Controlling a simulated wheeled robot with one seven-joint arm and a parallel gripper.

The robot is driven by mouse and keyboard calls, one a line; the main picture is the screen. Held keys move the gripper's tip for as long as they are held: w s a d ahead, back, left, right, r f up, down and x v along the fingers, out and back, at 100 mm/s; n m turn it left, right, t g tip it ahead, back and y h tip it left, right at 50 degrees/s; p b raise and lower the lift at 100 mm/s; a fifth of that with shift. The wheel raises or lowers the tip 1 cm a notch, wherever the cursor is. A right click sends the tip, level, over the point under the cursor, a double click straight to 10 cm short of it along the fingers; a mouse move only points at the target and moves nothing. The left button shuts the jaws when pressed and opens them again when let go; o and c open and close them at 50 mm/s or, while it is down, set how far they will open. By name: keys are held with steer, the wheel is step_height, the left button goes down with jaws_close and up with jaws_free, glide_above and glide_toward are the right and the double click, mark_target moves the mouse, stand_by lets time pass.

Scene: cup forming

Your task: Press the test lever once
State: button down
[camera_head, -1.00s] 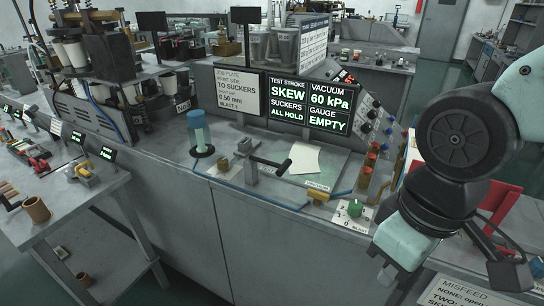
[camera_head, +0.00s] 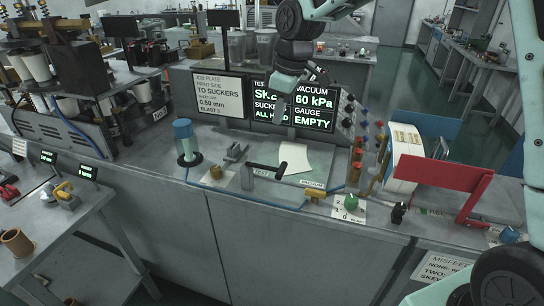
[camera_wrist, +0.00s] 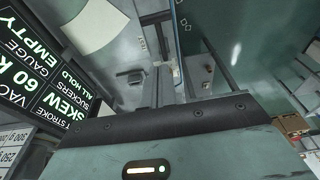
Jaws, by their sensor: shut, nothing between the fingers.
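The test lever (camera_head: 266,169) is a black bar with a rounded end on a grey post, on the bench left of a cream sheet (camera_head: 294,158). In the wrist view a dark bar that looks like its handle (camera_wrist: 156,18) shows beyond the fingers. My gripper (camera_head: 282,108) hangs in front of the status display, above and behind the lever, apart from it. Its fingers (camera_wrist: 167,85) are shut and empty in the wrist view. The status display (camera_head: 314,99) reads vacuum 60 kPa and gauge EMPTY. My gripper hides part of its left side.
A blue-topped cylinder (camera_head: 185,142) stands left of the lever. A green knob (camera_head: 351,201) and red-capped posts (camera_head: 356,160) are to the right. A red panel (camera_head: 446,176) stands farther right. The job plate sign (camera_head: 220,95) stands behind.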

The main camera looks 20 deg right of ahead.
steer(key=p, duration=0.3)
glide_above(264, 167)
steer(key=d, duration=0.2)
steer(key=f, duration=0.9)
steer(key=shift+s+f, duration=0.3)
steer(key=shift+s, duration=0.05)
steer(key=f, duration=0.1)
steer(key=d+f+p, duration=0.1)
steer(key=s+f+p, duration=0.1)
steer(key=shift+s+d+f, duration=0.1)
steer(key=shift+d, duration=0.2)
steer(key=shift+d+f, duration=0.1)
steer(key=shift+f, duration=0.1)
